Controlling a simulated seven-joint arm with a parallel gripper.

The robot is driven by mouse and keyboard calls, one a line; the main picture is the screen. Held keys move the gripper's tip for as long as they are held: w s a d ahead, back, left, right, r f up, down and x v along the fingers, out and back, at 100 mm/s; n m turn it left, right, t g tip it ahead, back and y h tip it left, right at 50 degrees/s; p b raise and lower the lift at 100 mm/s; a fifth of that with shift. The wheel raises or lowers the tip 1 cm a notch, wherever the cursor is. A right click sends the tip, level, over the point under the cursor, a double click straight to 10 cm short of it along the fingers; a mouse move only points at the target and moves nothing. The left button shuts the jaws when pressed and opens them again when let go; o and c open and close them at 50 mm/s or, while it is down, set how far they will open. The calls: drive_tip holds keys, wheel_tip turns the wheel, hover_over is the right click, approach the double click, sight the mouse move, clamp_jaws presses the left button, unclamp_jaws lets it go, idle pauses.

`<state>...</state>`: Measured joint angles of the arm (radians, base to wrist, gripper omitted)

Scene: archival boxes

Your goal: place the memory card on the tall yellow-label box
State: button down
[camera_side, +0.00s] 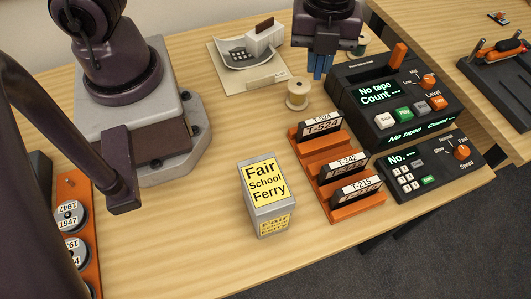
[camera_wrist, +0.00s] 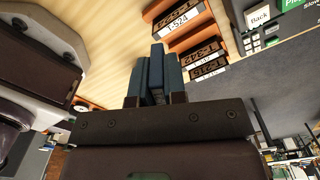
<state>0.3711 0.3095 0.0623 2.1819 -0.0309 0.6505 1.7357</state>
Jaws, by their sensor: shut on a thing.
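The tall yellow-label box (camera_side: 267,185) stands upright on the table in the side view. It is a grey box, and its yellow label reads "Fair School Ferry". My gripper (camera_side: 322,70) is at the top middle of the side view, behind and to the right of the box and well apart from it. Its blue fingers point down.
An orange rack (camera_side: 310,154) with several labelled cards stands right of the box. A thread spool (camera_side: 298,94) stands below my gripper. The dark tape machine (camera_side: 394,98) and a keypad unit (camera_side: 430,168) fill the right side.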

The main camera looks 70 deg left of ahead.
drive_tip(key=s+d+r+m, duration=0.3)
drive_tip(key=s+d+m, duration=0.45)
drive_tip(key=d, duration=0.45)
drive_tip(key=r+m, duration=0.2)
drive_tip(key=m, duration=0.3)
hover_over(265, 181)
drive_tip(key=shift+f, duration=4.2)
drive_tip(key=shift+f, duration=0.15)
drive_tip(key=c, duration=1.2)
unclamp_jaws()
drive_tip(key=shift+o, duration=0.2)
